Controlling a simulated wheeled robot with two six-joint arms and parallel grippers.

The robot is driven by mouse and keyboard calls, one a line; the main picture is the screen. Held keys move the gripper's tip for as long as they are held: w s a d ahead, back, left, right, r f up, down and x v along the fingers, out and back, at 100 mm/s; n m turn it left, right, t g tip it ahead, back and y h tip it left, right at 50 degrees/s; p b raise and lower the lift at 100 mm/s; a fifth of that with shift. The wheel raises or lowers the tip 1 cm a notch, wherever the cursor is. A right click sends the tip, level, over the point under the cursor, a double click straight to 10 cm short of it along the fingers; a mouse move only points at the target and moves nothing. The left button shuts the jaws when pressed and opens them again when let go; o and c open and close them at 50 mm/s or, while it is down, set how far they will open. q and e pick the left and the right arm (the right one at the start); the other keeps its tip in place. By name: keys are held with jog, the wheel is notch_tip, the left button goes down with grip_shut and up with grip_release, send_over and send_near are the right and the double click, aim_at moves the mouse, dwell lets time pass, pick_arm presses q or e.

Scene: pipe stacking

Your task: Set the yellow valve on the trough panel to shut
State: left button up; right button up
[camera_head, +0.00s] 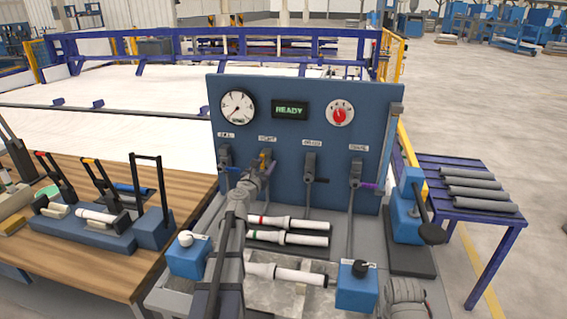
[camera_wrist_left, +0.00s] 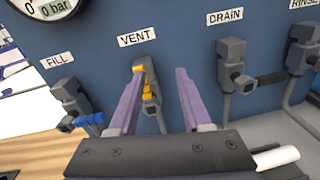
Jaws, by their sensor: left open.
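The blue trough panel (camera_head: 290,100) stands upright behind the trough. The yellow valve (camera_wrist_left: 148,92), under the VENT label, has its yellow handle pointing roughly down along its pipe. In the head view the yellow valve (camera_head: 265,157) is partly hidden by my left gripper (camera_head: 261,172). In the left wrist view my left gripper (camera_wrist_left: 161,78) is open and its fingers reach toward the panel. The yellow handle appears between the fingers, nearer the left one; I cannot tell whether they touch. My right gripper is not in view.
The blue-handled FILL valve (camera_wrist_left: 73,103) is left of the yellow one; the DRAIN valve (camera_wrist_left: 233,70) is right. The RINSE valve (camera_head: 357,172) is farther right. White pipes (camera_head: 290,239) lie in the trough below. A wooden bench (camera_head: 60,250) is at left.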

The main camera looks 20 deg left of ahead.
pick_arm(q)
jog(key=shift+w+a+n+y, duration=0.2)
jog(key=shift+w+a+n, duration=0.2)
jog(key=shift+w+a, duration=0.6)
jog(key=shift+w+a+n+y, duration=0.2)
jog(key=shift+w+a+n, duration=0.3)
jog(key=shift+w, duration=1)
jog(key=shift+w+a+n+y, duration=0.25)
jog(key=shift+w+a, duration=0.55)
jog(key=shift+w, duration=0.45)
grip_shut()
